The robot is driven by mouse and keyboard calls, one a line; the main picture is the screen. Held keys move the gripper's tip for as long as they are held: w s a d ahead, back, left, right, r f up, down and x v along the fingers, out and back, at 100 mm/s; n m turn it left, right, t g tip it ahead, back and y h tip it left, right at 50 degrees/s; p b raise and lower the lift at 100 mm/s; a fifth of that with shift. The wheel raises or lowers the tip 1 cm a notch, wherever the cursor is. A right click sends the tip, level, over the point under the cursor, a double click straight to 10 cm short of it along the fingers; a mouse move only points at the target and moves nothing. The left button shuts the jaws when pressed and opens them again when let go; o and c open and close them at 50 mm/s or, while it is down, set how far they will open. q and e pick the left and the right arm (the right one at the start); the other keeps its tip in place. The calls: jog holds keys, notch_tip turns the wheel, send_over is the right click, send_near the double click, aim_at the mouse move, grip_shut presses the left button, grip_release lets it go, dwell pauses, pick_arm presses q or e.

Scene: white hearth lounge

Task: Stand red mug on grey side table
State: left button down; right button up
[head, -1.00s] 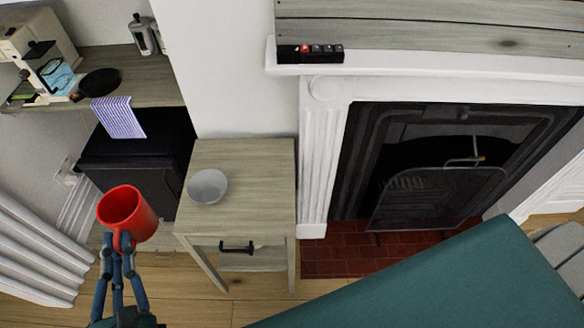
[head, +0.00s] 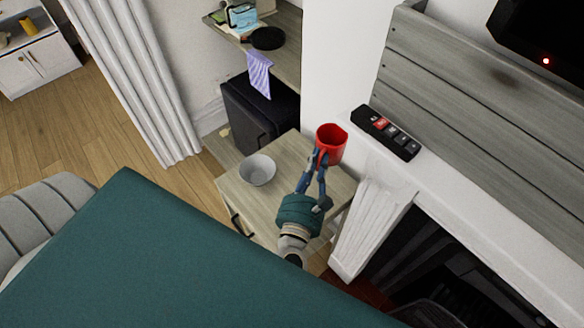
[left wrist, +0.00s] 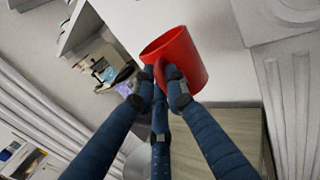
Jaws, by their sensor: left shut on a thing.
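The red mug (head: 331,142) is upright, or nearly so, in my left gripper (head: 319,166), whose fingers are shut on its handle side. It appears over the far right part of the grey side table (head: 268,207), apparently above the top; the exact height is hard to tell. My right gripper is not in view.
A grey bowl (head: 257,170) stands on the left part of the tabletop. The white mantel (head: 408,170) with a black button strip (head: 386,132) is close on the right. A teal surface (head: 150,260) fills the foreground. A black cabinet (head: 258,112) stands behind.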

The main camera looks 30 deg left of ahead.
pick_arm(q)
jog(key=shift+w+d+f+b, duration=0.35)
jog(key=shift+w+f, duration=0.15)
jog(key=shift+w, duration=0.1)
jog(key=f+b, duration=0.3)
jog(key=f, duration=0.1)
jog(key=shift+s+a+f+b, duration=0.15)
jog(key=shift+a+f+b, duration=0.05)
jog(key=shift+b, duration=0.2)
notch_tip(320, 180, down, 15)
jog(key=b, duration=1.2)
jog(key=shift+d+r, duration=0.1)
jog(key=shift+d, duration=0.05)
jog(key=shift+r, duration=0.1)
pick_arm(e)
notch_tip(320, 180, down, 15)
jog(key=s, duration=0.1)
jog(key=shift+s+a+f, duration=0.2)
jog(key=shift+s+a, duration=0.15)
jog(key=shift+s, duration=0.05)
pick_arm(q)
jog(key=c, duration=1.8)
grip_release()
jog(key=shift+o, duration=0.2)
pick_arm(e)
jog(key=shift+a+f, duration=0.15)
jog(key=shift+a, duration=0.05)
